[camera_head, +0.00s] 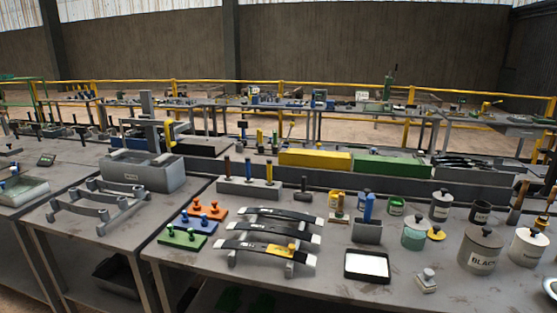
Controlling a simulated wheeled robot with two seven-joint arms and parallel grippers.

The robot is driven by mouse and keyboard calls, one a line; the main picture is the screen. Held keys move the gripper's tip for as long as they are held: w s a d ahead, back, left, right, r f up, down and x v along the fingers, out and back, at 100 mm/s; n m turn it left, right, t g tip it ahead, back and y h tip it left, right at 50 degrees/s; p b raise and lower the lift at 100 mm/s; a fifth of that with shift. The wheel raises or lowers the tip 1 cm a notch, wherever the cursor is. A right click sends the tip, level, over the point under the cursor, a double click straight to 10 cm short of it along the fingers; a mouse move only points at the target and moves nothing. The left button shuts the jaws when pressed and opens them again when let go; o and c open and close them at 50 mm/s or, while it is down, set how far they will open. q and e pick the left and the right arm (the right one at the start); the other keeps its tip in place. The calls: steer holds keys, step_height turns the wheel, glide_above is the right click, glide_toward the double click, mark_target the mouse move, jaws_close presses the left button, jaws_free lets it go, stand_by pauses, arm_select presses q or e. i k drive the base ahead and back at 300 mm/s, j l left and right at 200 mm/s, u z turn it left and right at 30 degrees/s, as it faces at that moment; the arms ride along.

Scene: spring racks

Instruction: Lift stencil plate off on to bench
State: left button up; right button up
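A small yellow plate with a raised knob (283,251) lies on the front dark leaf spring, right of its middle; it looks like the stencil plate. That spring (240,246) rests with two others on a grey rack (289,268) on the bench (205,273). Similar knobbed plates lie flat on the bench left of the rack: orange (204,210), blue (194,224) and green (183,237). Neither of my grippers is in view.
A black-rimmed tray with a white pad (367,266) stands right of the rack. A brush holder (367,230), a lidded pot marked BLACK (481,250) and other pots crowd the right. An empty rack (98,206) stands on the left bench. Bare bench shows before the coloured plates.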

mark_target(291, 249)
steer(key=i+j+z, duration=0.25)
steer(key=z, duration=0.2)
steer(key=i+j+z, duration=0.25)
steer(key=j+z, duration=0.25)
steer(key=l, duration=0.1)
